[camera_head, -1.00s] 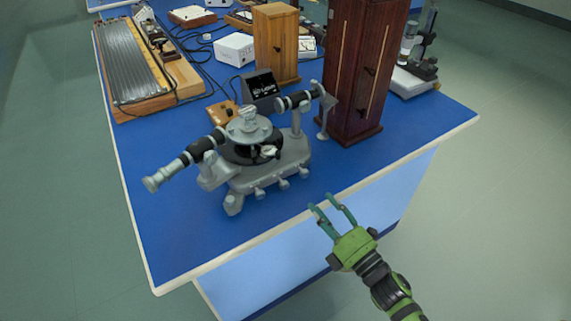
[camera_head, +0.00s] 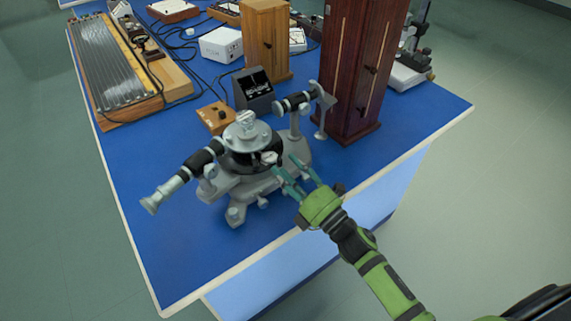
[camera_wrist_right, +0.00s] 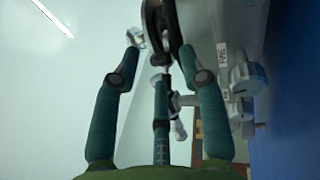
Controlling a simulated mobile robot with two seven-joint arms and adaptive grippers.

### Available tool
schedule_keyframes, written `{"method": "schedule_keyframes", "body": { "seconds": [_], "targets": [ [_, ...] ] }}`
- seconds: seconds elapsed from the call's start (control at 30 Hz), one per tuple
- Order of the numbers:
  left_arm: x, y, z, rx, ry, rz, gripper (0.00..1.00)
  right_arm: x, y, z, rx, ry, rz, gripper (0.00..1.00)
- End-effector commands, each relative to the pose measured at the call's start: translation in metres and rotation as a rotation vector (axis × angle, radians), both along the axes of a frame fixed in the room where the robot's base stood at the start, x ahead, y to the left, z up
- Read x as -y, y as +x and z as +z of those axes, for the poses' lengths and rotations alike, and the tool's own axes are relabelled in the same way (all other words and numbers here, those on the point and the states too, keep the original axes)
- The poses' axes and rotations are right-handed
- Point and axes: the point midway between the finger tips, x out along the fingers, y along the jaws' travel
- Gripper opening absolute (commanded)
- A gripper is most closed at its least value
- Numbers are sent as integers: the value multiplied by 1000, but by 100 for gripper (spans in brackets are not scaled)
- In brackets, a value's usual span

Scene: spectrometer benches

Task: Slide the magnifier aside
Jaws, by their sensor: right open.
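The grey spectrometer (camera_head: 236,183) stands near the front edge of the blue bench, its telescope to the left and collimator to the right. A small pale piece (camera_head: 268,157) at the front of its black round table looks like the magnifier, but it is too small to be sure. My right gripper (camera_head: 287,168) is open, its teal fingertips at the front right of the spectrometer, close to that piece. In the right wrist view the open fingers (camera_wrist_right: 160,58) point at the dark disc (camera_wrist_right: 163,20); I cannot tell whether they touch anything. My left gripper is out of view.
A tall dark wooden cabinet (camera_head: 352,125) stands right of the spectrometer. Behind it are a black display box (camera_head: 253,90), a small wooden box (camera_head: 215,117) and cables. Blue bench top (camera_head: 170,245) is free at the front left.

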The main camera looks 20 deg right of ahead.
Motion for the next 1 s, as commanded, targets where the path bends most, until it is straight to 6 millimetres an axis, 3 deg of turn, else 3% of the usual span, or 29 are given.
{"method": "schedule_keyframes", "body": {
  "seconds": [0.37,0.4,0.5,1.0],
  "targets": [
    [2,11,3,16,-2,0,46,-4,9,2,-2,-1,0,42],
    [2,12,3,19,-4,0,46,-4,9,2,-1,0,0,38],
    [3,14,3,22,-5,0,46,-4,9,2,-1,0,0,0],
    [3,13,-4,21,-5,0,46,2,14,1,2,-8,69,0]
  ]
}}
